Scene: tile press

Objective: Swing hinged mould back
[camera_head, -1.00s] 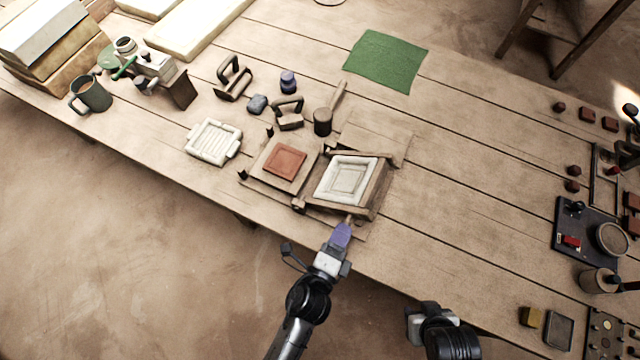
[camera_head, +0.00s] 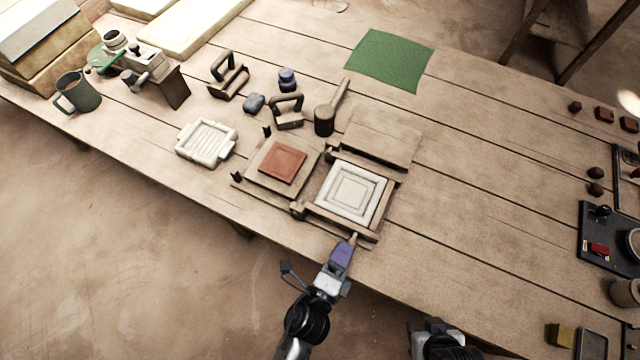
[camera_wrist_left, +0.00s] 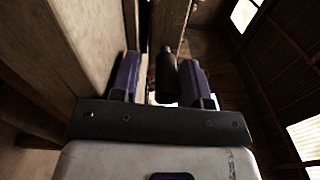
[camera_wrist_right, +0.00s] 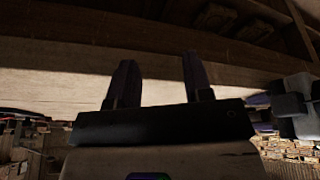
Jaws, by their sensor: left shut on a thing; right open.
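The hinged mould, a wooden frame with a pale square plaster face (camera_head: 350,190), lies swung open, face up and looking nearly flat, right of the base. A red clay tile (camera_head: 283,163) rests on the wooden base (camera_head: 262,181). My left gripper (camera_head: 349,243) is at the mould's near edge, shut on its handle. In the left wrist view the dark handle (camera_wrist_left: 167,75) sits between the purple fingers. My right gripper is open and empty in the right wrist view (camera_wrist_right: 157,80); in the head view only part of its arm shows at the bottom edge.
A pale ribbed tray (camera_head: 207,140) lies left of the press. A mallet (camera_head: 326,120), handled stamps (camera_head: 287,112) and a mug (camera_head: 77,92) stand behind and left. A green cloth (camera_head: 390,60) lies at the back. Bare planks (camera_head: 470,180) are free to the right.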

